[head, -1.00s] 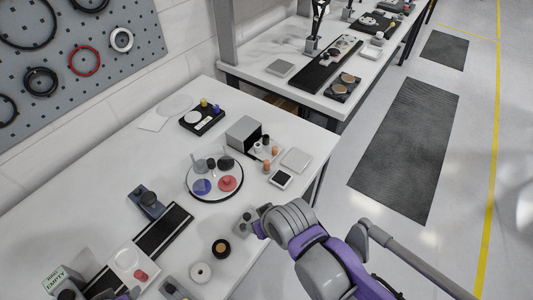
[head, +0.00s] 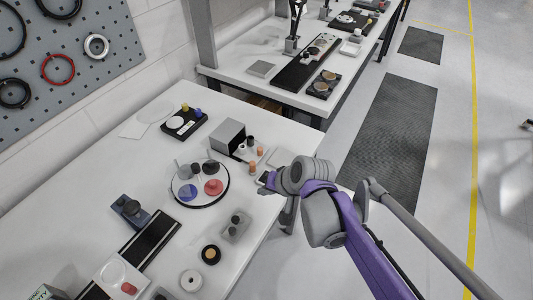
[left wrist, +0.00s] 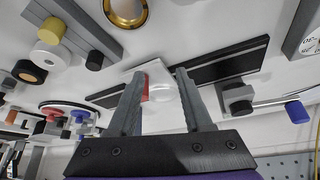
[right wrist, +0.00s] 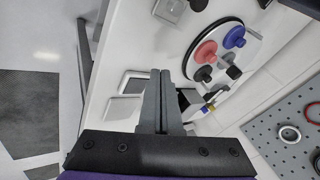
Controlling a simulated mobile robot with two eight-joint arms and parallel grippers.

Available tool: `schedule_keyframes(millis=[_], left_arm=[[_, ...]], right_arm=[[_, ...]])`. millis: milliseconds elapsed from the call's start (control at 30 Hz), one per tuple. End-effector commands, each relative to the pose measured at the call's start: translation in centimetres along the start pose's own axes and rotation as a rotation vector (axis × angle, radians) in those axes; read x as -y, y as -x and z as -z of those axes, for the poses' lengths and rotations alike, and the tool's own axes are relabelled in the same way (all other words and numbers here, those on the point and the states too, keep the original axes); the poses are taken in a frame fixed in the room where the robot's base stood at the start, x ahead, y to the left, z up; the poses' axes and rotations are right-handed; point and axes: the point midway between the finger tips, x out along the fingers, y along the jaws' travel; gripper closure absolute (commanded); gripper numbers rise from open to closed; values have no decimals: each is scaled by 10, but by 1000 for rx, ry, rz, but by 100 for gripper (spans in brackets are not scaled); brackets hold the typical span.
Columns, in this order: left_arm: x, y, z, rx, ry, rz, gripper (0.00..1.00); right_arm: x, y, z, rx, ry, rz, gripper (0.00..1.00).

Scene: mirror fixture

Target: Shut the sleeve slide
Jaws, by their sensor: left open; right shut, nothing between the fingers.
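The sleeve (head: 229,136) is a grey box on the near table in the head view, its open end facing right. The slide (head: 250,156) sticks out of that end, with small white, black and orange pegs on or beside it. My right gripper (head: 264,188) is to the right of and nearer than the slide, apart from it. In the right wrist view its fingers (right wrist: 160,74) are shut and empty, and they partly hide the dark sleeve area behind them. My left gripper (left wrist: 160,76) is open over a white panel with a red knob, away from the sleeve.
A round tray (head: 202,202) with coloured knobs stands in front of the sleeve. A flat pale square (head: 287,158) lies right of the slide, partly behind my right arm. A grey block with dark knobs (head: 235,225) sits near the table's right edge.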

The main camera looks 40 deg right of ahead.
Motion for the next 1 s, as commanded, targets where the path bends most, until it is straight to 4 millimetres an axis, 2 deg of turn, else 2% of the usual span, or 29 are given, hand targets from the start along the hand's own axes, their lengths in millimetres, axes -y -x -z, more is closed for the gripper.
schedule_keyframes(millis=[33, 100, 200, 300, 433, 567, 1000], left_arm=[[0, -4, -5, 4, 0, 0, 50], [0, -6, -8, 7, 0, 0, 50], [0, -9, -11, 10, 0, 0, 50], [0, -11, -12, 11, 0, 0, 50], [0, -11, -13, 12, 0, 0, 50], [0, -12, -14, 13, 0, 0, 50], [0, -20, -22, 19, 0, 0, 50]], right_arm=[[-14, 0, 24, -23, -130, 25, 100], [-26, 3, 50, -46, -282, 74, 100], [-42, 10, 82, -81, -450, 139, 100], [-55, 17, 102, -105, -557, 188, 100], [-62, 20, 115, -119, -617, 220, 100], [-60, 10, 118, -118, -621, 225, 100], [-44, -76, 132, -116, -617, 223, 100]])
